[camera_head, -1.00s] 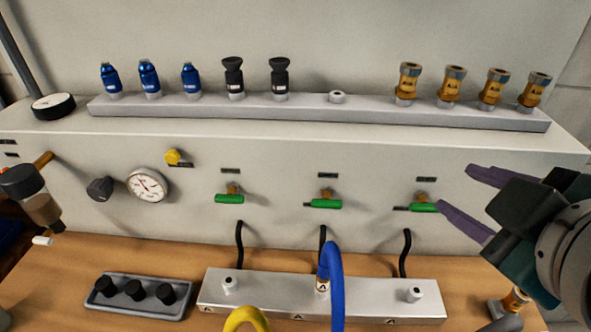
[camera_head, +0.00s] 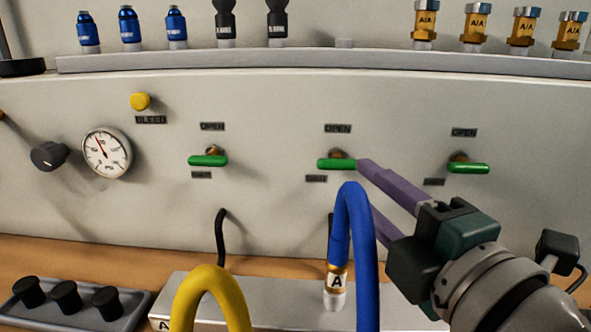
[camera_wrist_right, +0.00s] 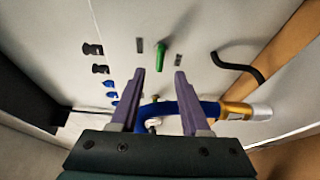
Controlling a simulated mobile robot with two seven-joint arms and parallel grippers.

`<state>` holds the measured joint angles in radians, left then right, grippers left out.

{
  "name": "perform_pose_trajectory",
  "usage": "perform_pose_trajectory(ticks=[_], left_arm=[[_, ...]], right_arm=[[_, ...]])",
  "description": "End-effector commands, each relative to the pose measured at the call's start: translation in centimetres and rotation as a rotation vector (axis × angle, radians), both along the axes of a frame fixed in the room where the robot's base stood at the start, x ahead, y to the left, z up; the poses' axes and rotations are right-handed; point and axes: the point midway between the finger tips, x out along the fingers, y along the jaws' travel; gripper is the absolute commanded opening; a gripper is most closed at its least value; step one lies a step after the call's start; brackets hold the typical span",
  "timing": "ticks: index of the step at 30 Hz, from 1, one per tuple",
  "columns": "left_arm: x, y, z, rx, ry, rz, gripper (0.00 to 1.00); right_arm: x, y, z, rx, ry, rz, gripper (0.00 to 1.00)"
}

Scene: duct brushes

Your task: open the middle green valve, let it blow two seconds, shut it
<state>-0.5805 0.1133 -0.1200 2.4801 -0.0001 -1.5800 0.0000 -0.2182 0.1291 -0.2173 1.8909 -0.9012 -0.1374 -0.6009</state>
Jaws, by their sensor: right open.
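The middle green valve (camera_head: 337,164) has its lever lying level, pointing left from a brass stem on the panel. An OPEN label (camera_head: 338,129) is above it, and a label too small to read (camera_head: 316,179) is at lower left. My right gripper (camera_head: 370,189) is open and empty, coming from the lower right. Its upper finger ends close to the lever's right end; contact cannot be told. The lower finger is partly behind the blue hose (camera_head: 345,225). In the right wrist view, a green lever (camera_wrist_right: 161,55) shows beyond and between the spread fingers (camera_wrist_right: 159,74).
The blue hose arches in front of the panel, and crosses between the fingers in the wrist view. Other green valves stand left (camera_head: 208,161) and right (camera_head: 468,168). A gauge (camera_head: 106,152), yellow button (camera_head: 140,101) and yellow hose (camera_head: 210,285) are to the left.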

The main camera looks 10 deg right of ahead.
Motion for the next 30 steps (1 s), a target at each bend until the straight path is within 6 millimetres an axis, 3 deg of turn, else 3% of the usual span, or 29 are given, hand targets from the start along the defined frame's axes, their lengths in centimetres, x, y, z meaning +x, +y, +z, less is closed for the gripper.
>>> perform_pose_trajectory(ticks=[3,10,23,30], left_arm=[[0.0,0.0,0.2,0.000,-0.001,0.000,0.81],[0.0,0.1,0.0,0.002,-0.001,-0.001,0.81],[0.0,0.3,0.0,0.011,-0.002,-0.007,0.81],[0.0,0.3,0.0,0.011,-0.002,-0.007,0.81]], right_arm=[[2.4,0.3,0.2,0.002,-0.002,-0.001,0.46],[5.6,0.7,0.0,0.003,0.000,-0.001,0.46],[6.7,0.9,0.0,0.003,0.001,-0.002,0.46],[6.7,0.9,0.0,0.003,0.001,-0.002,0.20]])
